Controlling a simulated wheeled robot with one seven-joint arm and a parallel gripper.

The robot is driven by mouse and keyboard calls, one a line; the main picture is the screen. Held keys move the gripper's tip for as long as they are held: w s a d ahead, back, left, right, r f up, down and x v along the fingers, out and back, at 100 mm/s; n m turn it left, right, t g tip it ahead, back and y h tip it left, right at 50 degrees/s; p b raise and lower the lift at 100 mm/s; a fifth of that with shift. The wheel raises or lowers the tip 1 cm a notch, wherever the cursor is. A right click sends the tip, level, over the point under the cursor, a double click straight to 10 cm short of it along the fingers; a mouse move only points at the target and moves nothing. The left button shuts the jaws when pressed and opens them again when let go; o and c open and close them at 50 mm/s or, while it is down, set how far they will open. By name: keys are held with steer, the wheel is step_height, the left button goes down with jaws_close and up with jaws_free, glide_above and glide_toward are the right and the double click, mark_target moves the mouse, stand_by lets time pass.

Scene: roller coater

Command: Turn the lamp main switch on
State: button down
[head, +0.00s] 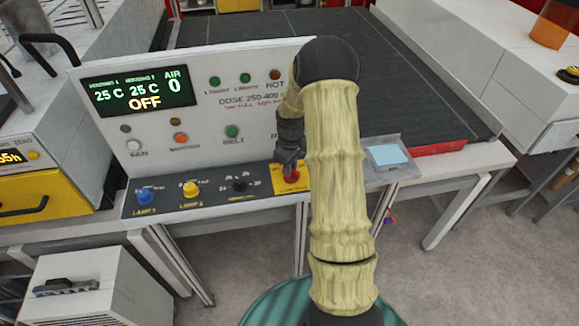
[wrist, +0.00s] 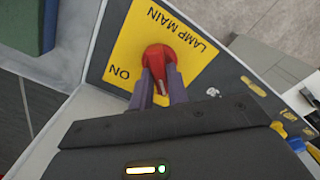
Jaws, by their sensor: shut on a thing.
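The lamp main switch is a red rotary knob (wrist: 158,58) on a yellow plate (wrist: 123,45) marked LAMP MAIN and ON. In the head view, the red knob (head: 292,177) shows at the right end of the dark lower panel strip, partly hidden by my gripper (head: 286,165). In the wrist view, my gripper (wrist: 163,88) is shut on the red knob, with a finger on each side of its grip. A pale mark shows on the knob between the fingers, to one side of the word ON. I cannot tell which setting the knob is at.
The white control panel (head: 130,150) stands behind the strip; its display (head: 140,92) reads 25 C, 25 C, AIR 0 and OFF. A blue knob (head: 146,196), a yellow knob (head: 190,189) and a black knob (head: 240,184) sit left of my gripper. A pale-blue pad (head: 388,155) lies to the right.

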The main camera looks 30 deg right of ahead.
steer(key=shift+m, duration=0.5)
steer(key=shift+d+f+m+b, duration=0.1)
steer(key=shift+m+b, duration=0.7)
steer(key=shift+m, duration=0.4)
steer(key=m+b, duration=0.1)
steer(key=m, duration=0.4)
steer(key=shift+b, duration=0.3)
steer(key=m, duration=0.9)
steer(key=shift+m, duration=0.3)
steer(key=c, duration=1.4)
jaws_free()
steer(key=shift+a, duration=0.2)
steer(key=shift+o, duration=0.2)
